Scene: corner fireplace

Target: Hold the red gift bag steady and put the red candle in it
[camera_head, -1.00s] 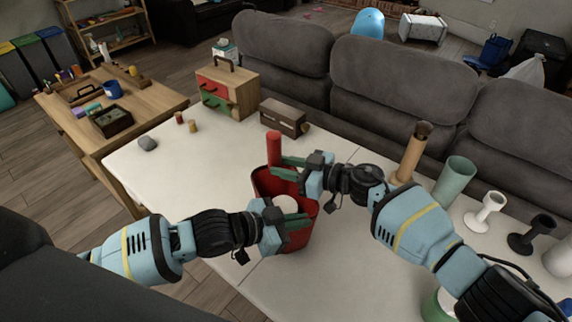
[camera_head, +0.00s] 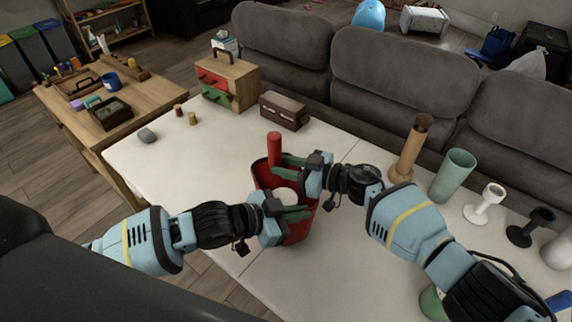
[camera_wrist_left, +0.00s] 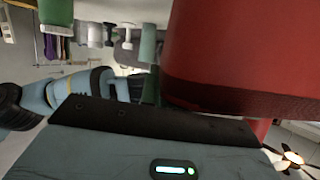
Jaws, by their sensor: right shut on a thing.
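The red gift bag (camera_head: 296,236) stands on the white table and fills the upper right of the left wrist view (camera_wrist_left: 245,55). A round cream thing (camera_head: 286,194) shows at its opening. My right gripper (camera_head: 283,167) is shut on the red candle (camera_head: 274,147), holding it upright at the bag's far side. The candle's lower end is hidden by the fingers and bag. My left gripper (camera_head: 297,212) is at the bag's near side, its green fingers overlapping the bag; whether they pinch it is unclear.
The white table (camera_head: 190,160) has free room left of the bag. A wooden drawer box (camera_head: 235,85) and brown box (camera_head: 284,112) stand behind. To the right are a brown cylinder (camera_head: 411,150), green cup (camera_head: 454,175) and white goblet (camera_head: 485,205). A grey sofa backs the table.

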